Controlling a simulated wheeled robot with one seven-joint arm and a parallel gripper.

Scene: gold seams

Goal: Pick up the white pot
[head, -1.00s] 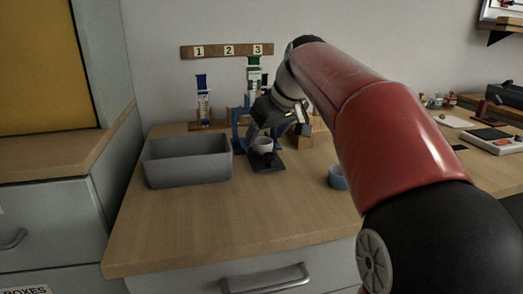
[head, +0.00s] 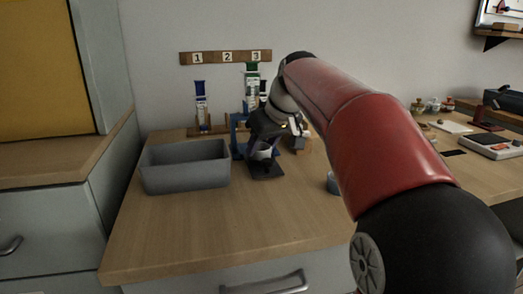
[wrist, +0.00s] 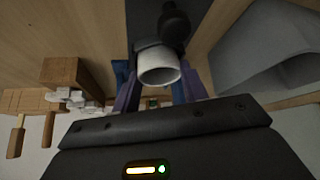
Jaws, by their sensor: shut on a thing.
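The white pot (wrist: 158,68) is a small round cup shape, and in the wrist view its open rim faces the camera. In the head view only a small pale part of the pot (head: 264,154) shows, between the fingers and above a small dark stand (head: 268,171). My gripper (head: 264,151) reaches down to it on the bench, and in the wrist view its purple-blue fingers (wrist: 160,85) are on both sides of the pot. The gripper is shut on the pot. I cannot tell whether the pot still touches the stand.
A grey bin (head: 186,166) stands just left of the gripper. Behind are tubes with blue and green tops (head: 251,85) in a rack, under a board numbered 1, 2, 3 (head: 227,57). A blue-grey cup (head: 334,183) is at the right, partly behind my arm. The front bench is clear.

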